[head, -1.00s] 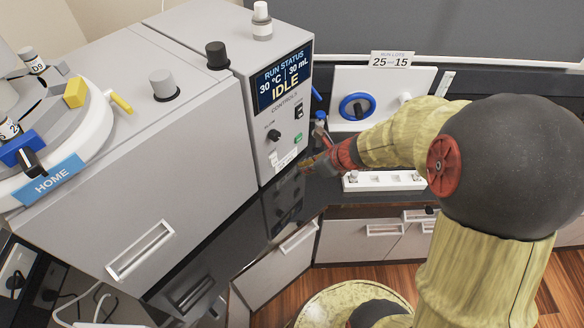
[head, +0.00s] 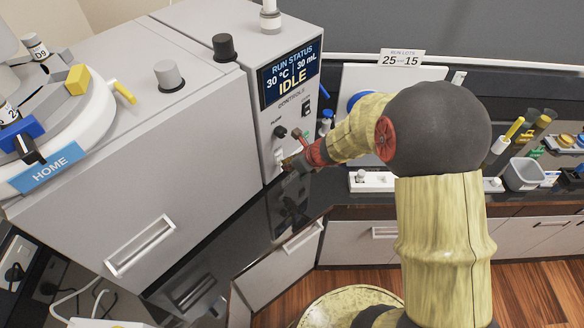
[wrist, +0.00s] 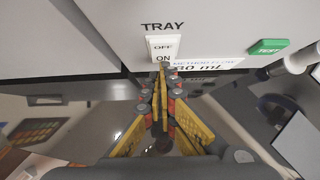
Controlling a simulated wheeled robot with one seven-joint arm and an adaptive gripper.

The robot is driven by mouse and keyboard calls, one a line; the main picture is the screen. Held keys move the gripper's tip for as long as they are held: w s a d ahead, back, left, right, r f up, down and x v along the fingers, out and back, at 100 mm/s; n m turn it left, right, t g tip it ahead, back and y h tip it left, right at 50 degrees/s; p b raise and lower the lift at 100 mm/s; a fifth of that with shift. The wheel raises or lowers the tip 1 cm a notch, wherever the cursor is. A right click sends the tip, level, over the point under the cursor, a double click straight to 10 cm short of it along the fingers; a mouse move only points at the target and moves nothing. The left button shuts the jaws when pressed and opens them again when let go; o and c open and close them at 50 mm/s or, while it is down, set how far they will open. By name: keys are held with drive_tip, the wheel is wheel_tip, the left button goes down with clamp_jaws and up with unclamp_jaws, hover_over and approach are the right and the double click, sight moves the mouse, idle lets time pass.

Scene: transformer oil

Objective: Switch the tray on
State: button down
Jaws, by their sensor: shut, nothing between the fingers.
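The TRAY switch (wrist: 163,47) is a white rocker marked OFF above and ON below, in the upper middle of the wrist view. My gripper (wrist: 163,68) is shut and empty, its fingertips close at the lower ON end of the rocker. Whether they touch it I cannot tell. In the head view my gripper (head: 287,164) is at the lower part of the machine's control panel (head: 268,120) and hides some of it.
A green TEST button (wrist: 270,46) is right of the switch. A black knob (head: 279,132) sits higher on the panel. A white strip (head: 371,181) lies on the dark counter beyond my arm. A grey bin (head: 525,173) stands at the right.

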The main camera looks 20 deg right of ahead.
drive_tip(key=shift+w+a+f, duration=0.2)
drive_tip(key=shift+w, duration=0.1)
idle(0.4)
drive_tip(key=shift+r, duration=0.15)
drive_tip(key=shift+r+p, duration=0.45)
drive_tip(key=shift+r, duration=0.25)
drive_tip(key=shift+d, duration=0.1)
